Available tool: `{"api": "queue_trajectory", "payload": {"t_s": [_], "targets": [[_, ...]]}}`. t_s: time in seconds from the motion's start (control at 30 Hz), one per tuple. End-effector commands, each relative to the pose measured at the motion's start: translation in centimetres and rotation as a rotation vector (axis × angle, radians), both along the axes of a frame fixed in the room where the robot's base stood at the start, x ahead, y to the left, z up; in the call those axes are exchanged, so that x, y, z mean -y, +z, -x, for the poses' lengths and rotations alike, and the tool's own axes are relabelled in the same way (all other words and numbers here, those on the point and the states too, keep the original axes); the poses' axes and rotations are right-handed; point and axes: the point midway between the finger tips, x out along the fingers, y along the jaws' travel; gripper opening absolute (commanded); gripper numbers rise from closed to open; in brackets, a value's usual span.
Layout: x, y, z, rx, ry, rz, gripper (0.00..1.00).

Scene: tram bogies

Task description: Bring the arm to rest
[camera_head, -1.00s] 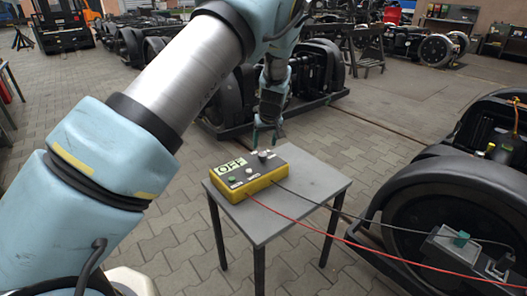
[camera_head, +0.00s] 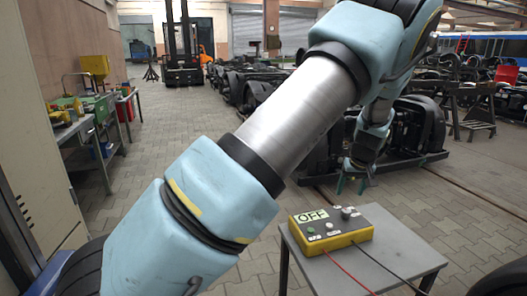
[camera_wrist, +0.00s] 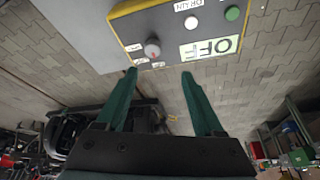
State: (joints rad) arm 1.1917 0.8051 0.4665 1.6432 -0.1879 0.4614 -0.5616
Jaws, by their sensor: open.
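My arm reaches across the head view from lower left to upper right, then bends down. My gripper (camera_head: 352,184) hangs at its end with green fingers apart and nothing between them. In the wrist view my gripper (camera_wrist: 160,75) also shows two spread, empty fingers. A yellow control box (camera_head: 330,229) with a dark top, an OFF display, buttons and a knob sits on a small grey table (camera_head: 405,251). My gripper is above and behind the box in the head view, apart from it. The box (camera_wrist: 180,30) is upside down in the wrist view.
A red cable (camera_head: 348,272) and a black cable (camera_head: 378,262) run from the box. Dark bogies (camera_head: 420,130) stand behind the gripper. A workbench (camera_head: 115,110) stands at the left, a forklift (camera_head: 182,55) at the back. Paved floor (camera_head: 165,120) is clear at centre left.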

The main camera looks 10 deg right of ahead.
Motion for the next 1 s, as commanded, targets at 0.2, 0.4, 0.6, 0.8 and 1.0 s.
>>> {"api": "queue_trajectory", "payload": {"t_s": [0.2, 0.4, 0.6, 0.8, 1.0], "targets": [[-12.2, 3.8, -1.9, -0.089, 0.085, -0.002, 0.69], [-24.5, 7.5, 0.6, -0.17, 0.116, 0.005, 0.69], [-34.2, 10.7, 6.2, -0.213, 0.115, 0.006, 0.69], [-40.2, 12.3, 12.2, -0.231, 0.098, -0.014, 0.69], [-42.2, 12.6, 15.0, -0.238, 0.089, -0.029, 0.69]]}}
